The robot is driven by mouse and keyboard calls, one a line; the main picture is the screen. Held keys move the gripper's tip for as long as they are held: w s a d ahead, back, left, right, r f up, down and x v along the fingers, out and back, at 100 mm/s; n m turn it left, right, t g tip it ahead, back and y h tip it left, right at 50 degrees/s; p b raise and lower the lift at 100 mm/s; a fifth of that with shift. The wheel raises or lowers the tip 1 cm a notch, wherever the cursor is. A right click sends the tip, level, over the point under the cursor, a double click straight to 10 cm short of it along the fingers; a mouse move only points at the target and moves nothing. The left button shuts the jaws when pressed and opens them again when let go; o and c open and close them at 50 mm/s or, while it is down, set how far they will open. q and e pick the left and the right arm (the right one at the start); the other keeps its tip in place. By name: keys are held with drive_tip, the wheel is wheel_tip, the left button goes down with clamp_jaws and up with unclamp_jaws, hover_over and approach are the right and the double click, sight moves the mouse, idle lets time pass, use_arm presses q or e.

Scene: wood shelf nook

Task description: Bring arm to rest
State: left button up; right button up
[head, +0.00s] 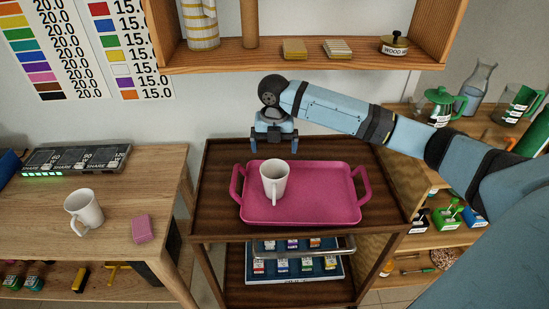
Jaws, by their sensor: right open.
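My right arm reaches in from the right across the back of the dark wooden cart (215,210). My right gripper (273,148) is open and points down, at the back edge of the pink tray (325,206). Its fingers are apart with nothing seen between them. A white mug (274,184) stands upright on the tray, left of its middle, in front of the gripper and apart from it as far as I can tell. My left gripper is not in view.
A wooden table (120,180) at left holds another white mug (83,210), a pink sponge-like block (142,229) and a grey device (75,159). A wooden wall shelf (330,60) hangs above my arm. Shelves at right hold a green teapot (438,105) and a glass flask (477,88).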

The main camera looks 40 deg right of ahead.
drive_tip(key=shift+r, duration=0.7)
drive_tip(key=s+a+f+m+t+y+p, duration=0.1)
drive_tip(key=s+a+f+m, duration=0.1)
drive_tip(key=a+f+m, duration=0.1)
drive_tip(key=s+a+f+m+t+y+p, duration=0.2)
drive_tip(key=s+a+f+m, duration=0.1)
drive_tip(key=a+f, duration=0.3)
drive_tip(key=s+a+f+m+t+y+p, duration=0.1)
drive_tip(key=s+a+f+m, duration=0.2)
drive_tip(key=a, duration=0.3)
drive_tip(key=shift+a+f+m+p, duration=0.4)
drive_tip(key=shift+f+m, duration=0.1)
drive_tip(key=shift+f, duration=0.15)
drive_tip(key=s+f+m+t+p, duration=0.1)
drive_tip(key=s+m+t+p, duration=0.3)
drive_tip(key=s+m, duration=1.1)
drive_tip(key=s+t, duration=0.3)
drive_tip(key=shift+s+a+f+m+h, duration=0.3)
drive_tip(key=shift+a+f+m+h, duration=0.05)
drive_tip(key=shift+f+m+h, duration=0.05)
